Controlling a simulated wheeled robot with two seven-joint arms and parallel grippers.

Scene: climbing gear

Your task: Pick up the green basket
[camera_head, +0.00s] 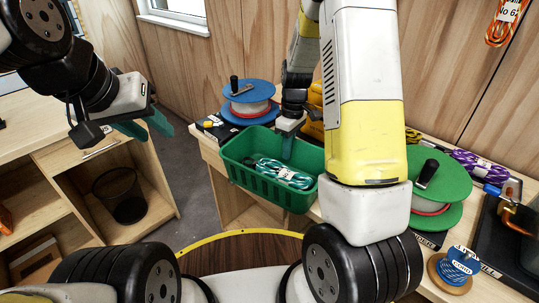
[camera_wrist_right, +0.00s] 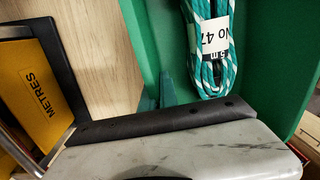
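The green basket (camera_head: 262,187) stands upright at the near edge of the wooden bench, with a coil of green and white rope (camera_head: 285,173) inside. The right wrist view shows the basket's wall (camera_wrist_right: 148,40) and the rope with its white label (camera_wrist_right: 215,35). My right gripper (camera_head: 288,145) points down at the basket's far rim, with a teal finger (camera_wrist_right: 166,92) close to the wall. Whether it is shut on the rim is unclear. My left gripper (camera_head: 146,126) is empty, its teal fingers apart, away from the basket on the left.
A blue spool (camera_head: 249,92) stands behind the basket and a green spool (camera_head: 440,185) to its right. A small blue cord spool (camera_head: 458,266) is at the bench's front right. A yellow METRES item (camera_wrist_right: 35,95) lies beside the basket. A left shelf holds a black bin (camera_head: 120,193).

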